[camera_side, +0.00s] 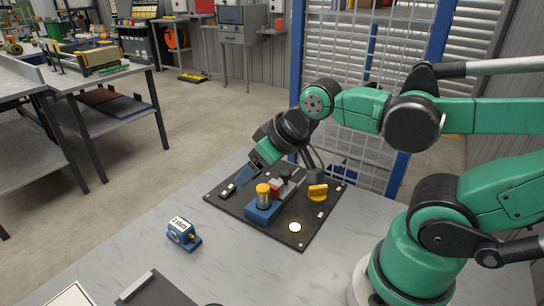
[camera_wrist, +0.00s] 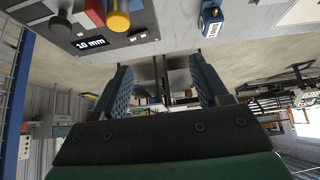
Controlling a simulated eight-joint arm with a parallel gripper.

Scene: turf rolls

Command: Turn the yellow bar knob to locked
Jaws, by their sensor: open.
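The yellow bar knob (camera_side: 318,192) sits on the right part of a black panel (camera_side: 278,231) in the side view. Its bar lies roughly left to right in the picture. Small pale labels near it are too small to read. I cannot make the knob out in the wrist view. My gripper (camera_side: 244,176) is over the panel's far left part, apart from the knob and to its left. In the wrist view my gripper (camera_wrist: 163,76) has its two blue fingers spread, with nothing held between them.

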